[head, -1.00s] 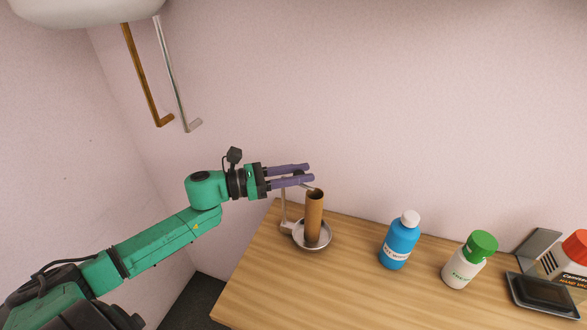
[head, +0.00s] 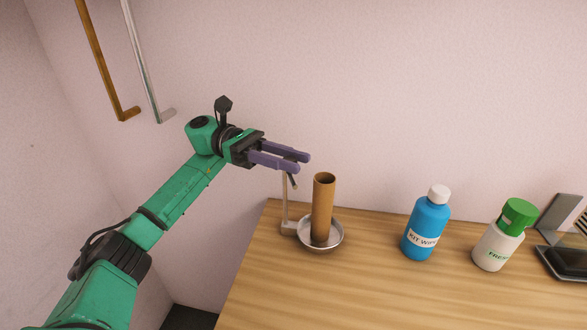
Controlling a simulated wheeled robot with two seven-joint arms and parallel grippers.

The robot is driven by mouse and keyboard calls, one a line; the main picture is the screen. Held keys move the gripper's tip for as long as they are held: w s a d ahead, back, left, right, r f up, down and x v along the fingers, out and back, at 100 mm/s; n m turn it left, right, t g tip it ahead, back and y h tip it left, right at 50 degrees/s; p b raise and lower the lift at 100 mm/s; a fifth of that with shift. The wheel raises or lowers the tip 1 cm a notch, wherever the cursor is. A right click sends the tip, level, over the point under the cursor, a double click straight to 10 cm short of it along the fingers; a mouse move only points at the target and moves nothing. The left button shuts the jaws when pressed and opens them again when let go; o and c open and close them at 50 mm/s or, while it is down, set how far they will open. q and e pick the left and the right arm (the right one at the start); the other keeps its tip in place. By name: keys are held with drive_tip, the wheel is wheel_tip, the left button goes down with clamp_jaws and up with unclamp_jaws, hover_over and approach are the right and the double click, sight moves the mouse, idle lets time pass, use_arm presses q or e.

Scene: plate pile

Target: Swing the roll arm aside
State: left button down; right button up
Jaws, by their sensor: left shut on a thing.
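The roll arm is a thin bar (head: 292,181) at the top of a slim pale post (head: 285,208). The post stands at the left of a round metal dish (head: 304,243). A brown cardboard tube (head: 323,208) stands upright in the dish, its top open. My left gripper (head: 303,163) is at the top of the post, left of and above the tube, with its purple fingers shut on the roll arm. The bar's free end shows below the fingers, pointing toward the front, clear of the tube's mouth. The fingers hide the rest of the bar. My right gripper is not in view.
A blue bottle with a white cap (head: 427,223) and a white bottle with a green cap (head: 503,236) stand right of the dish. A dark device (head: 562,258) is at the right edge. The wooden tabletop (head: 380,295) is clear in front.

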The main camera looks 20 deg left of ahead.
use_arm(q)
drive_tip(key=m+g, duration=0.1)
drive_tip(key=g, duration=0.1)
drive_tip(key=shift+s+a+m+g+b, duration=0.15)
drive_tip(key=shift+a+m+g+b, duration=0.1)
drive_tip(key=shift+m+g+b, duration=0.15)
drive_tip(key=shift+a+g+y, duration=0.1)
drive_tip(key=shift+g+y, duration=0.2)
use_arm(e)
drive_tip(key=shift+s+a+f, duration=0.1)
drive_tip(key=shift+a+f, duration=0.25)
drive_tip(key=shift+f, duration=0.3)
use_arm(q)
drive_tip(key=shift+s+m, duration=0.1)
drive_tip(key=shift+m, duration=0.2)
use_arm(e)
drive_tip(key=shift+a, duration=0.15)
use_arm(q)
drive_tip(key=c, duration=0.6)
unclamp_jaws()
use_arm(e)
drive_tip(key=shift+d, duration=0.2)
